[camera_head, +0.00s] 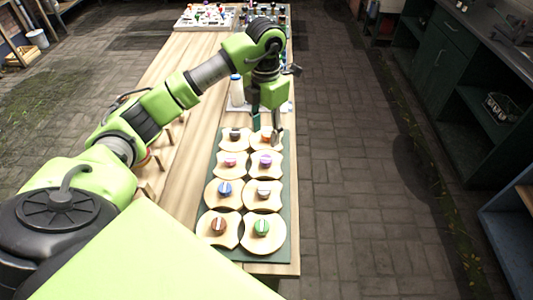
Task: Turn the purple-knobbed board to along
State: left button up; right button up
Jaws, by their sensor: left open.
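The purple-knobbed board (268,171) is a pale wooden board in the right column, second row from the far end, with its purple knob (265,160) at its middle. It lies on a dark green mat (285,250). My left gripper (266,133) is open and points down just beyond it, over or near the far right board with the orange knob (266,132). The gripper's fingers partly hide that far board. I cannot tell how high the fingertips are. My right gripper is not in view.
Several similar boards fill the mat in two close columns, including the blue-knobbed board (223,197) and green-knobbed board (263,241). A white bottle (236,92) stands beyond the mat. Trays of small items (205,18) sit at the far end. Bare wood (195,90) lies left.

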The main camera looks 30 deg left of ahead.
aim_at(266, 158)
pick_arm(q)
notch_tip(266, 158, down, 10)
jog(key=shift+f+p, duration=0.2)
jog(key=shift+p, duration=0.9)
jog(key=c, duration=1.1)
